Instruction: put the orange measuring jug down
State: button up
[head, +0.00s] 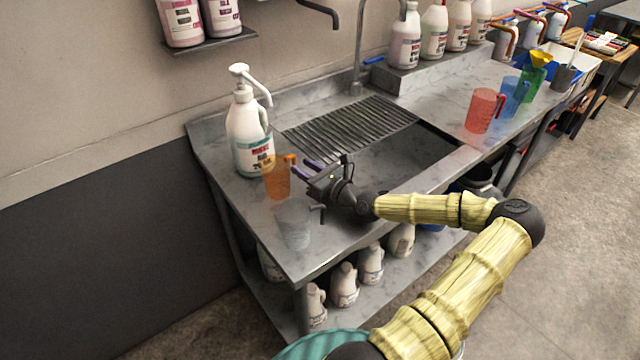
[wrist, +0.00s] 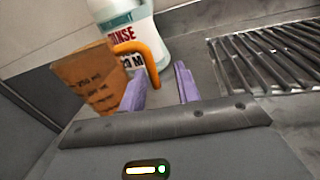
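The orange measuring jug (head: 276,178) appears upright on the left end of the grey steel counter, in front of the large white pump bottle. In the wrist view the orange jug (wrist: 92,78) is at the left, its handle curving right and down near the space between the fingers. My gripper (head: 304,168) is just right of the jug, with its purple fingers pointing toward it. In the wrist view the fingers of my gripper (wrist: 162,84) are apart, with a clear gap, and do not clamp the handle. Part of the jug's lower side is hidden behind the left finger.
The pump bottle (head: 247,135) stands close behind the jug. A clear grey jug (head: 294,226) stands in front of it, near the counter's edge. A drain grate (head: 350,130) and an open sink lie to the right. Red (head: 484,110) and blue (head: 514,95) jugs stand farther right.

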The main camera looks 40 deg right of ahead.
jog(key=v, duration=0.5)
jog(key=b+v, duration=0.1)
jog(key=v, duration=0.2)
jog(key=shift+s+a, duration=0.2)
jog(key=shift+a, duration=0.1)
